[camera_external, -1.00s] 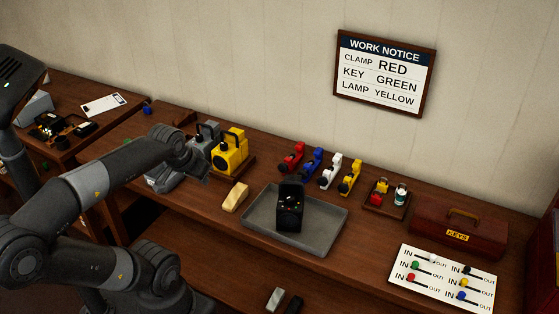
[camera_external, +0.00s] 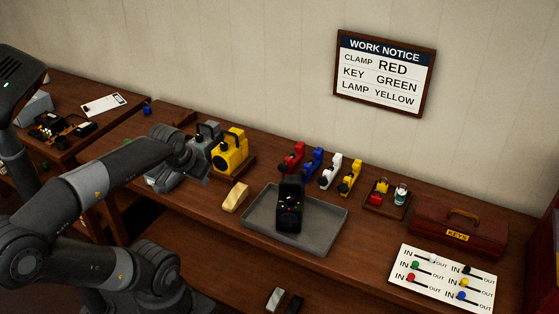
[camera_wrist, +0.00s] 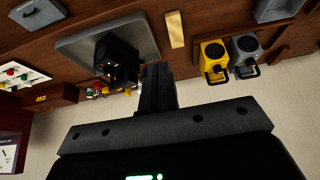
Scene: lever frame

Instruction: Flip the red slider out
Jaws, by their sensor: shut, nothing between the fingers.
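The red slider knob (camera_external: 411,278) is at the IN end of its slot, at the lower left of the white slider board (camera_external: 398,285). The board lies on the right front of the bench. It also shows at the left edge of the wrist view (camera_wrist: 22,86), upside down and small. My gripper (camera_wrist: 156,88) is shut and empty in the wrist view. In the external view, it is high at the left, near the grey and yellow lamps, far from the board. Its fingertips are hard to make out there.
A grey tray (camera_external: 322,243) holding a black device (camera_external: 289,216) stands between my gripper and the board. A brown KEYS box (camera_external: 480,238) stands behind the board. Several coloured clamps line the back, with a yellow lamp (camera_external: 229,152) at left. Other coloured knobs sit close to the red one.

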